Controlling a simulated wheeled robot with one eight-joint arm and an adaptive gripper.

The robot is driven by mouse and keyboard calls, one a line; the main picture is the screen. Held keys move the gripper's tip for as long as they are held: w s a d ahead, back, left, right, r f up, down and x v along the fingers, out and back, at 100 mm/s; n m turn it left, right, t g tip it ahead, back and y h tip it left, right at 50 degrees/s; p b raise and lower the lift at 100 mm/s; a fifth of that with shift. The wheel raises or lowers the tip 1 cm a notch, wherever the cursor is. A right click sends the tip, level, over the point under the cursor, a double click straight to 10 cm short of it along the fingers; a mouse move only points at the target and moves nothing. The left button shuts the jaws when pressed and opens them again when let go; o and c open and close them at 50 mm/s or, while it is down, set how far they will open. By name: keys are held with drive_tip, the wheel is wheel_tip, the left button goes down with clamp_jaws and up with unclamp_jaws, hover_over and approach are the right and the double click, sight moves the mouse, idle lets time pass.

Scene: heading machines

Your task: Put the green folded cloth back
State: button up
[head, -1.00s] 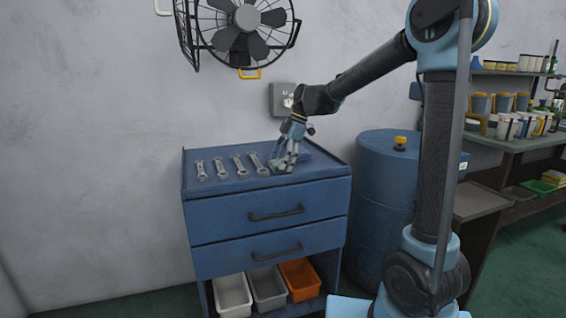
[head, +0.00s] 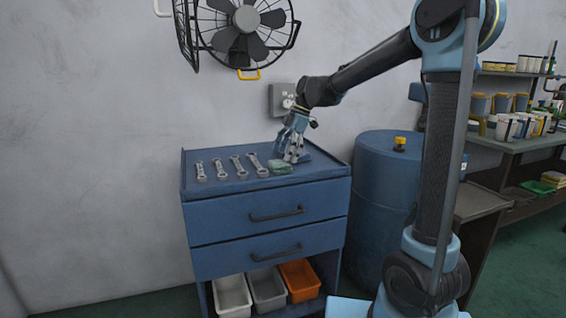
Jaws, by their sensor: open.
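Several wrenches (head: 240,166) lie left of the cloth. White, grey and orange bins (head: 299,279) sit below the drawers. A blue drum (head: 385,210) stands right of the cabinet. A wall fan (head: 243,30) hangs above. A shelving bench (head: 515,147) is at right.

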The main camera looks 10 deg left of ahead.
drive_tip(key=v, duration=0.9)
drive_tip(key=s+d+f+m+t, duration=0.15)
drive_tip(key=s+d+m, duration=0.3)
drive_tip(key=d, duration=0.55)
drive_tip(key=s+d+f+m+t+h, duration=0.1)
drive_tip(key=s+d+f+m+h, duration=0.1)
drive_tip(key=s+d+f+m, duration=0.7)
drive_tip(key=s+d+f+m+t+h, duration=0.2)
drive_tip(key=s+d+f+m, duration=0.8)
drive_tip(key=d, duration=0.7)
wheel_tip(320, 180, down, 4)
drive_tip(key=shift+s, duration=1.2)
drive_tip(key=shift+m, duration=0.25)
